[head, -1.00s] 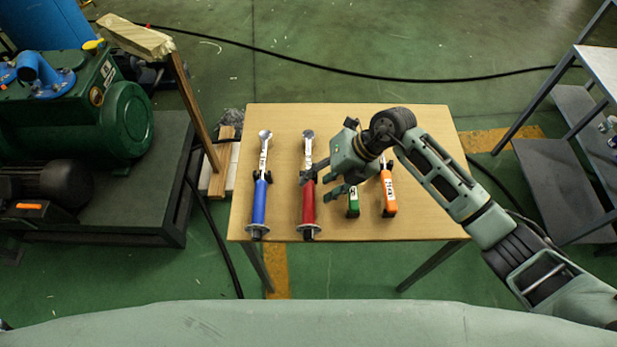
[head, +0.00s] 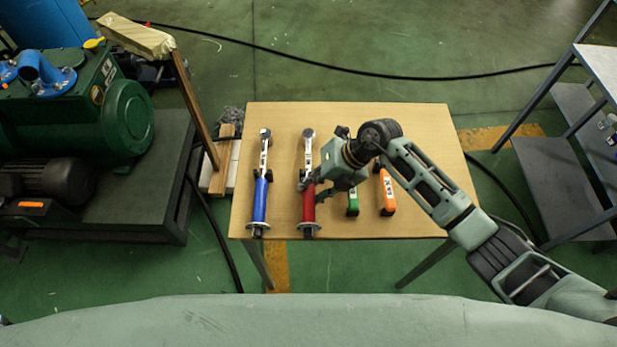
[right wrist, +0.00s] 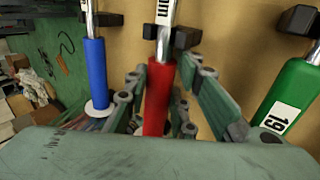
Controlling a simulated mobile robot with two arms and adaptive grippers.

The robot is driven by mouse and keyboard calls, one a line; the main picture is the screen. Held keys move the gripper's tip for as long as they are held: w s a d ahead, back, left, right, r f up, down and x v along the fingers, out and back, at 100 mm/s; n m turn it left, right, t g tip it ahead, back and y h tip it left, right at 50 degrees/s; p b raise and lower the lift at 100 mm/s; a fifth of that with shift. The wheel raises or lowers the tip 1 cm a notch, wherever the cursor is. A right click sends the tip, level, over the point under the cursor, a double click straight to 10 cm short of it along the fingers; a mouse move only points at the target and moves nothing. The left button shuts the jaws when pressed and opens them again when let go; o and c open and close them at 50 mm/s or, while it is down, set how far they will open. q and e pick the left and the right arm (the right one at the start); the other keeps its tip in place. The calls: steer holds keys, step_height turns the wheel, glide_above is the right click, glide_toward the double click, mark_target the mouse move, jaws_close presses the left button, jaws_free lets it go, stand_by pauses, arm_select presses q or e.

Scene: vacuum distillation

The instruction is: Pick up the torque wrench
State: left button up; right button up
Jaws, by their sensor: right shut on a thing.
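A long wrench with a red handle (head: 308,212) and a silver ratchet head lies on the wooden table (head: 410,130). My right gripper (head: 312,188) is shut on its handle. In the right wrist view the red handle (right wrist: 158,100) runs between the fingers, one on each side. A similar wrench with a blue handle (head: 260,203) lies to its left, apart from the gripper; it also shows in the right wrist view (right wrist: 96,75). The red wrench appears to be still at table height. My left gripper is not in view.
A short green-handled tool (head: 352,204) and an orange-handled tool (head: 387,196) lie to the right, under my right arm. Black holders sit beside the tools. A green pump (head: 95,125) stands left of the table. A grey shelf (head: 565,175) stands at the right.

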jaws_close()
steer(key=shift+w+r, duration=0.1)
steer(key=shift+w, duration=0.05)
steer(key=shift+r, duration=0.8)
steer(key=r, duration=0.1)
steer(key=r+b, duration=0.1)
steer(key=shift+w+d+r, duration=0.2)
steer(key=shift+r, duration=0.1)
steer(key=w+d+r+b, duration=0.3)
steer(key=w+d+r, duration=0.3)
steer(key=w+d, duration=0.1)
steer(key=shift+w+d+r+b, duration=0.3)
steer(key=shift+w+r+b, duration=0.1)
steer(key=shift+w, duration=0.15)
